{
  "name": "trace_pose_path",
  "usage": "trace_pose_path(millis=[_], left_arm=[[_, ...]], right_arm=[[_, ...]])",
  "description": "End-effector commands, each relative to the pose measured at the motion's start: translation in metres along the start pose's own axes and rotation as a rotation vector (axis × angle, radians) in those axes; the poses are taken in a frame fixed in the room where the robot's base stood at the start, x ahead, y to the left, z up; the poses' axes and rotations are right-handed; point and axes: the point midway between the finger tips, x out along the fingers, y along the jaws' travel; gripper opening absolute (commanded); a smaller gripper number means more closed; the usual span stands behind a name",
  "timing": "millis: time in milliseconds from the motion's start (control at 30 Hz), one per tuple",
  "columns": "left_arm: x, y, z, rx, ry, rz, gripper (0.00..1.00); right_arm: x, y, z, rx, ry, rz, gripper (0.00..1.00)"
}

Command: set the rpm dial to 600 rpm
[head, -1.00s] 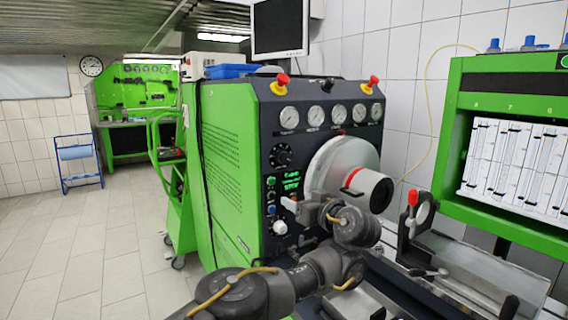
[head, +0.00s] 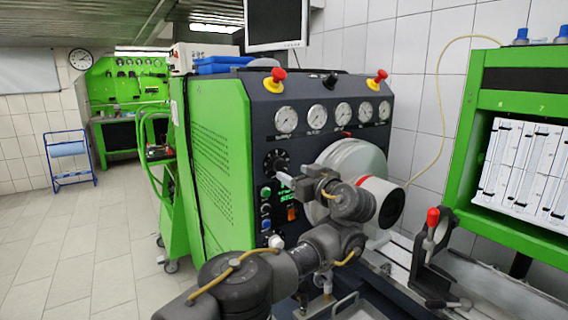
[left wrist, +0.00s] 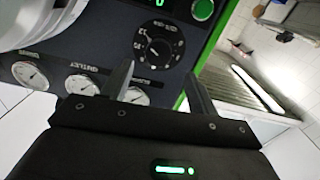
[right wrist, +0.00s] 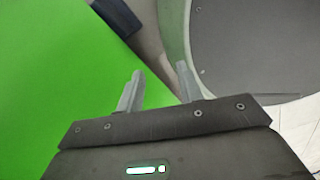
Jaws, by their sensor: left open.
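The rpm dial (head: 276,161) is a round black knob on a scale, on the dark front panel of the green testbench (head: 215,150). It also shows in the left wrist view (left wrist: 159,46), upside down, with its pointer and numbers too small to read surely. My left gripper (head: 287,173) is in front of the panel by the dial and partly covers it. In the left wrist view its fingers (left wrist: 160,72) are apart and empty, with the dial seen between and beyond them. My right gripper (right wrist: 160,72) is open and empty, facing a green surface.
Several gauges (head: 317,116) and red-capped stop buttons (head: 275,80) sit above the dial. Lit buttons and a small display are below it. A large silver drum (head: 345,160) stands out from the panel to the right. A red-handled clamp (head: 431,240) is farther right.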

Motion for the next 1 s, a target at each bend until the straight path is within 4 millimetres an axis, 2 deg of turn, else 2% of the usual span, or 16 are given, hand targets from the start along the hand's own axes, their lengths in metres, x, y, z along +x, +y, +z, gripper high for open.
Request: trace_pose_path(millis=[33, 200, 333, 500, 800, 1000], left_arm=[[0.009, 0.000, -0.002, 0.001, -0.006, -0.003, 0.59], [0.039, 0.001, -0.001, 0.002, -0.006, 0.001, 0.59], [0.054, 0.002, -0.001, 0.003, -0.001, 0.003, 0.59], [0.064, 0.003, 0.001, 0.001, -0.003, 0.006, 0.59], [0.066, 0.003, 0.001, 0.000, -0.003, 0.008, 0.59], [0.066, 0.003, 0.001, 0.000, -0.002, 0.007, 0.33]], right_arm=[[-0.008, 0.001, -0.006, 0.000, 0.007, 0.001, 0.36], [-0.019, 0.004, -0.023, -0.001, 0.031, 0.005, 0.36], [-0.022, 0.006, -0.024, -0.001, 0.032, 0.006, 0.36], [-0.024, 0.005, -0.018, -0.001, 0.025, 0.005, 0.36], [-0.024, 0.004, -0.013, -0.001, 0.017, 0.004, 0.36], [-0.024, 0.004, -0.013, -0.001, 0.017, 0.004, 0.36]])
